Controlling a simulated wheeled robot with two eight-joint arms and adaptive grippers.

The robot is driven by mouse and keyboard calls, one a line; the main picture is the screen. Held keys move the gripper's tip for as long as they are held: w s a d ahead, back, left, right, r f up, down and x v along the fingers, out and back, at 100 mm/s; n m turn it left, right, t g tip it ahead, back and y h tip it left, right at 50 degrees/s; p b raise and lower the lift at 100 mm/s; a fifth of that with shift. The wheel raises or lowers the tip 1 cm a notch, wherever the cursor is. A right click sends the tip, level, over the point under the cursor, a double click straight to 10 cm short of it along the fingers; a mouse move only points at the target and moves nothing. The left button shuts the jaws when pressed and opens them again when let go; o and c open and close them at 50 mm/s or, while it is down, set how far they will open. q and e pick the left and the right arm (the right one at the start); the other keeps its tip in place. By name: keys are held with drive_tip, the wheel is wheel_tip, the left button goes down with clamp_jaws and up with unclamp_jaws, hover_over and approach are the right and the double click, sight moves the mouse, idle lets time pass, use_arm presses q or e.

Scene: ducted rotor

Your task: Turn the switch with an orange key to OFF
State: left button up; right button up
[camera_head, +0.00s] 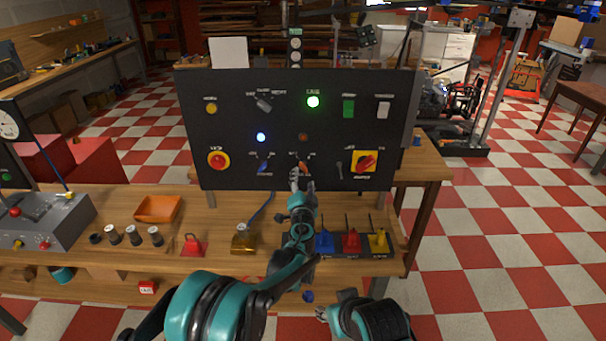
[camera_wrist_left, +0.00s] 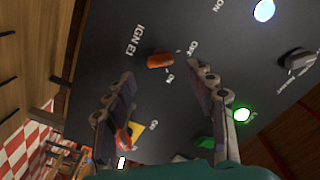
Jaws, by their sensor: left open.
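The switch with the orange key (camera_head: 303,167) is low in the middle of the black upright panel (camera_head: 230,115). In the left wrist view the orange key (camera_wrist_left: 160,60) lies beside the labels OFF and ON, below the text IGN E1. I cannot tell surely which label it points to. My left gripper (camera_head: 302,182) is in front of this switch and partly covers it. In the wrist view the left gripper (camera_wrist_left: 165,85) is open, with the key between and beyond its fingertips, apparently not touching. My right gripper (camera_head: 321,314) is low at the bottom, partly in view, its jaws unclear.
A blue-key switch (camera_head: 264,166) is left of the orange one; a toggle lever (camera_head: 339,170) and a red rotary switch on yellow (camera_head: 365,161) are to the right. A green lamp (camera_head: 313,102) and blue lamp (camera_head: 261,137) are lit. Bench objects include an orange tray (camera_head: 158,209).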

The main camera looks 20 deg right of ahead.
use_arm(q)
drive_tip(key=v, duration=0.6)
drive_tip(key=shift+s, duration=0.15)
drive_tip(key=s+a+r+n+g+y, duration=0.1)
drive_tip(key=a+r+n+y, duration=0.2)
drive_tip(key=a, duration=0.6)
drive_tip(key=s+a+r+n+y, duration=0.1)
drive_tip(key=a+r+n+y, duration=0.15)
drive_tip(key=a, duration=0.65)
drive_tip(key=s+a+n+g+y, duration=0.1)
drive_tip(key=s+a+n+g, duration=0.1)
drive_tip(key=s+a, duration=0.35)
drive_tip(key=s+a+n+g+y, duration=0.1)
drive_tip(key=s+a+n+g, duration=0.15)
drive_tip(key=a, duration=0.55)
drive_tip(key=s+a+f+n+g, duration=0.1)
drive_tip(key=s+a+f, duration=0.1)
drive_tip(key=s, duration=0.6)
drive_tip(key=s+a+f+n+g+h, duration=0.1)
drive_tip(key=s+f, duration=0.3)
drive_tip(key=s, duration=0.5)
drive_tip(key=s+a+f+n+g+h, duration=0.1)
drive_tip(key=s+a+f+g, duration=0.2)
drive_tip(key=s, duration=0.6)
drive_tip(key=shift+a, duration=0.4)
